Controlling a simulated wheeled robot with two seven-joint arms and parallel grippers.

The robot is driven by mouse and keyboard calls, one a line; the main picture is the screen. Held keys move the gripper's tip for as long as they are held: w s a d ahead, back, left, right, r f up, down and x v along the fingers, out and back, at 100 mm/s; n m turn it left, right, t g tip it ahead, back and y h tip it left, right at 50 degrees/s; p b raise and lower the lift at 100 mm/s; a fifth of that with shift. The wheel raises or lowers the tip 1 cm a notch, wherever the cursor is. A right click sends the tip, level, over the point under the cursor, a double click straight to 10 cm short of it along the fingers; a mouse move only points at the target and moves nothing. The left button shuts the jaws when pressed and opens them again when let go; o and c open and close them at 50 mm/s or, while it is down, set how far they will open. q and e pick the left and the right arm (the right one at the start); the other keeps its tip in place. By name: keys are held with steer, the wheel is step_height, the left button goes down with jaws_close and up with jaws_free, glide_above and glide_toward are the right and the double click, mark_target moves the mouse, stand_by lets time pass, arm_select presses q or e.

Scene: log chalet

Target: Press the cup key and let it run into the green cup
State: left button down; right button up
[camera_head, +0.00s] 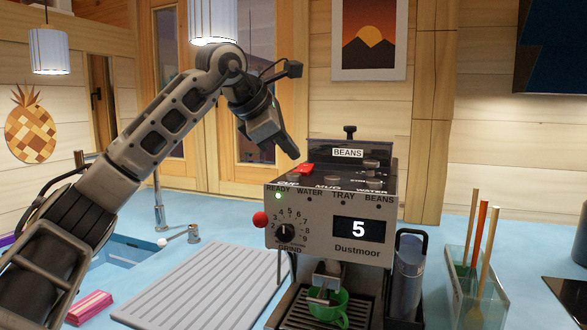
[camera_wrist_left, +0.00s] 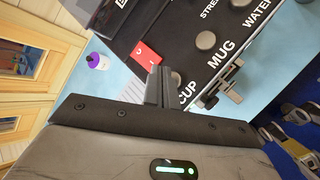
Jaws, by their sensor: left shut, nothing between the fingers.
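The coffee machine (camera_head: 320,230) stands on the blue counter, its display reading 5 and its READY light green. Its top panel has keys marked CUP, MUG and WATER. The green cup (camera_head: 328,309) stands upright on the drip grille below the spout. My left gripper (camera_head: 294,154) is shut and empty, pointing down just above the panel's left end. In the left wrist view its fingertips (camera_wrist_left: 163,72) are beside the CUP lettering and a red piece (camera_wrist_left: 146,55). My right gripper is out of view.
A ribbed draining board (camera_head: 200,285) and a sink lie left of the machine. A red ball-ended lever (camera_head: 261,219) sticks out on its left. A metal jug (camera_head: 407,275) and a clear holder with sticks (camera_head: 475,290) stand to the right.

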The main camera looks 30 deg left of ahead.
mark_target(289, 175)
arm_select(q)
steer(key=shift+r+p, duration=1.45)
steer(key=shift+r, duration=0.55)
steer(key=shift+f, duration=0.1)
